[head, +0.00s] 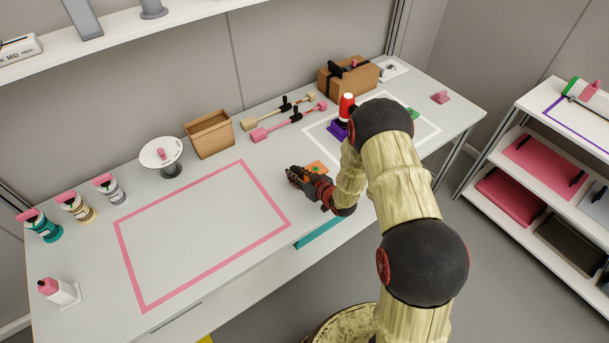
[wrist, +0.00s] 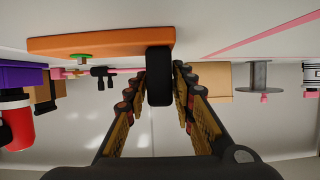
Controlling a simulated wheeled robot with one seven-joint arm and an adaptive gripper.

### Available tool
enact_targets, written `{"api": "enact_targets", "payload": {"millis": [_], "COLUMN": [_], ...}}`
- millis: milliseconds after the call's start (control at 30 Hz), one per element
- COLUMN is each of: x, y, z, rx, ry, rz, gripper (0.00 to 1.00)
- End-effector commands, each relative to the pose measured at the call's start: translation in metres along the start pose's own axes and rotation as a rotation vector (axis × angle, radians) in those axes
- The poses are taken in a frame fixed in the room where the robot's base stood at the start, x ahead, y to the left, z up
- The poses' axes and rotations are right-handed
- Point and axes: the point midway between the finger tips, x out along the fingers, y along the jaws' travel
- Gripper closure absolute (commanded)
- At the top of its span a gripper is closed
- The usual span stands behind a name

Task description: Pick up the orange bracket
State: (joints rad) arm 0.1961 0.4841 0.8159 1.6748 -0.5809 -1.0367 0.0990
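The orange bracket (head: 317,168) is a flat orange plate near the table's front edge in the head view, partly hidden behind my gripper. In the wrist view the orange plate (wrist: 95,43) lies across the top, with a green knob beneath it and a black upright handle (wrist: 160,85). My gripper (head: 295,177) is low over the table, reaching in from the right. The plate shows no clear lift off the table.
A pink-outlined area (head: 200,235) of the table lies clear to the left. A purple block (head: 337,131) with a red and white bottle (head: 347,106) stands behind my arm. Pink-headed tools (head: 288,122), a cardboard bin (head: 210,134) and a round stand (head: 162,155) line the back.

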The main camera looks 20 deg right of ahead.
Motion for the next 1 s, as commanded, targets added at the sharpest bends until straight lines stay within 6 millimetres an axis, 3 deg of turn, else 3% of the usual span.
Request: {"api": "enact_targets", "payload": {"millis": [400, 1000], "x": [-0.0001, 0.0002], "y": [0.0000, 0.0005], "z": [0.0001, -0.0018], "rx": [0.000, -0.002], "ry": [0.000, 0.003], "rz": [0.000, 0.000], "gripper": [1.00, 1.00]}}
